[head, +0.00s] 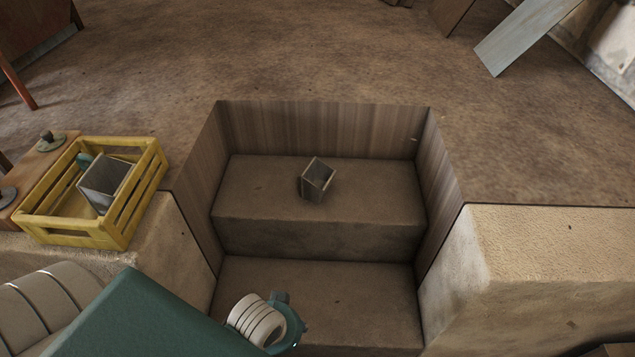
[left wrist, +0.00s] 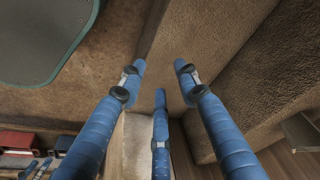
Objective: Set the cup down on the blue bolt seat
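I cannot make out a cup or a blue bolt seat for certain in either view. A small grey open-ended box (head: 317,180) lies tilted on the upper step of the sunken pit in the head view. My left gripper (left wrist: 160,74) shows in the left wrist view as three blue fingers spread apart, with nothing between them. It points at brown rough surfaces. In the head view my left arm comes in at the lower left and its fingertips are not visible. My right gripper is in neither view.
A yellow crate (head: 122,232) holding a grey box-like part (head: 103,181) stands left of the pit. The pit has upright side walls and a lower step (head: 345,285). A tan block (head: 540,245) borders it at right. The floor behind is mostly clear.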

